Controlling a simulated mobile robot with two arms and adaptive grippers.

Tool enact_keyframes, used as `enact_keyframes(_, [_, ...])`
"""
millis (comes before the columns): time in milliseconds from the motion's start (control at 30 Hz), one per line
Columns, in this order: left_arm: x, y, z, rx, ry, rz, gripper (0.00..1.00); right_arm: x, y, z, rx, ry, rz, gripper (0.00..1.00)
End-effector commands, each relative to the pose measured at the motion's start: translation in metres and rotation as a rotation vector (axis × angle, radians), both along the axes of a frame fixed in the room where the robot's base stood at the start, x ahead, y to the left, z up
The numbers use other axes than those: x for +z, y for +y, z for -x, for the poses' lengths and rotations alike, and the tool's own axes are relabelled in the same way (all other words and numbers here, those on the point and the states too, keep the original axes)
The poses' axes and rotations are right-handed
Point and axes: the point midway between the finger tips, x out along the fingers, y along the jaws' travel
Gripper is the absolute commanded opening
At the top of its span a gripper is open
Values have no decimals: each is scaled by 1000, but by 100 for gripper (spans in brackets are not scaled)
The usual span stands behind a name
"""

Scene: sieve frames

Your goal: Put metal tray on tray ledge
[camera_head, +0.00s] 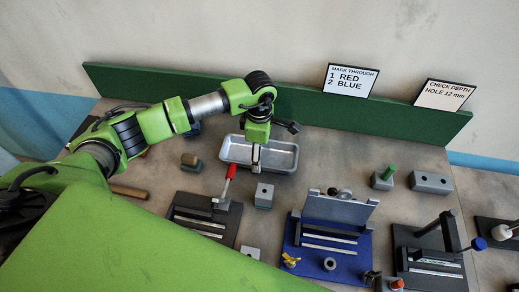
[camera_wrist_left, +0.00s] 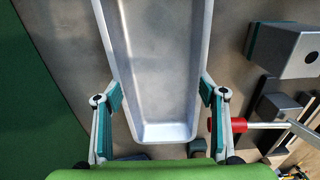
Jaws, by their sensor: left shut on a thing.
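The metal tray (camera_head: 281,158) is a shallow, pale grey rectangular pan near the back of the bench, in front of the green back board. I cannot pick out the tray ledge for certain. My right gripper is not in view.
The green back board (camera_head: 315,107) carries two signs. A red-handled clamp fixture (camera_head: 207,215), a grey block (camera_head: 264,193) and a blue fixture (camera_head: 327,243) stand in front of the tray. A brown-topped block (camera_head: 191,162) is left of it.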

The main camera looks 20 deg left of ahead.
Motion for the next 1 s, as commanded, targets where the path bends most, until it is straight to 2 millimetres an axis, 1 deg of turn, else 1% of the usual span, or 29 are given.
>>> enact_keyframes(200, [1, -1, -2, -1, -5, 2, 27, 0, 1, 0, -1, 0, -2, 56])
enact_keyframes(333, [-3, 0, -2, -1, -4, 1, 27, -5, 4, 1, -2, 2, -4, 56])
enact_keyframes(367, [-4, 0, -1, 0, -2, 1, 67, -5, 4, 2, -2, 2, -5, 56])
enact_keyframes(400, [-3, 0, -1, 0, -2, 1, 77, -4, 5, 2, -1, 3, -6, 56])
enact_keyframes(433, [-3, 0, -1, 0, -2, 1, 81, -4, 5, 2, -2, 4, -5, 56])
enact_keyframes(767, [-2, 0, -1, 0, -2, 1, 81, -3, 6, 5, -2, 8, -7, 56])
enact_keyframes(867, [3, 0, -1, -1, -2, 1, 81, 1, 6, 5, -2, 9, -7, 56])
enact_keyframes(933, [9, 0, -2, -1, -6, 0, 81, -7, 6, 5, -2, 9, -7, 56])
enact_keyframes(1000, [21, 0, -2, -3, -7, 1, 81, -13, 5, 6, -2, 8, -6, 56])
